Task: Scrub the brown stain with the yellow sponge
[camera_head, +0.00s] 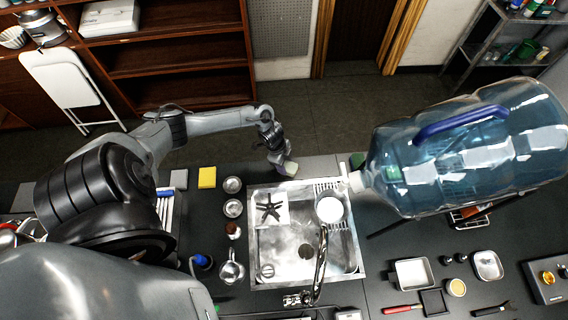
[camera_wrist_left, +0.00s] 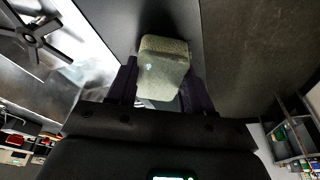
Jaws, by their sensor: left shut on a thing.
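My left gripper (camera_head: 283,165) is shut on a pale, yellowish-grey sponge-like block (camera_head: 289,169), at the counter's far edge just behind the sink. The left wrist view shows the block (camera_wrist_left: 163,66) between the two dark fingers. A separate bright yellow flat block (camera_head: 207,177) lies on the counter left of the sink; I cannot tell whether it is a sponge. I cannot make out a brown stain in either view. The area right under the held block is hidden. My right gripper is not in view.
The steel sink (camera_head: 290,245) holds a black star-shaped part (camera_head: 268,207) and a white round dish (camera_head: 330,210). A large blue water bottle (camera_head: 470,160) looms at the right. Metal cups (camera_head: 232,185) stand left of the sink. Tools and tins lie at the front right.

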